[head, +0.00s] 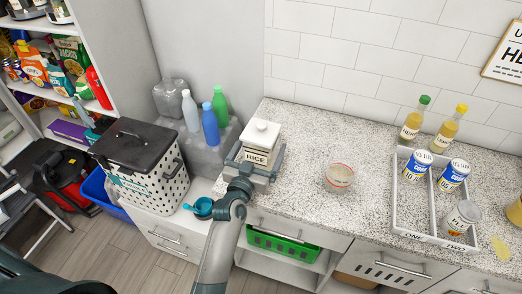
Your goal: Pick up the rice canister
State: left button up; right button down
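The rice canister (262,135) is white and squarish, with a knobbed lid and a "RICE" label. It stands upright near the left front corner of the speckled counter (310,140). My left gripper (258,160) is low at the canister, with one finger on each side of it. The fingers are spread wide, and I cannot tell whether they touch its sides. The gripper hides the canister's lower part. My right gripper is not in view.
A glass bowl (339,177) stands right of the canister. A divided tray (415,205) holds cans and a jar, with two bottles (412,118) behind. The counter behind the bowl is clear.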

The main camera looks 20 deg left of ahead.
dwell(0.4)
pick_arm(q)
jog(key=c, duration=1.7)
jog(key=shift+w+r, duration=0.1)
jog(key=shift+r, duration=0.1)
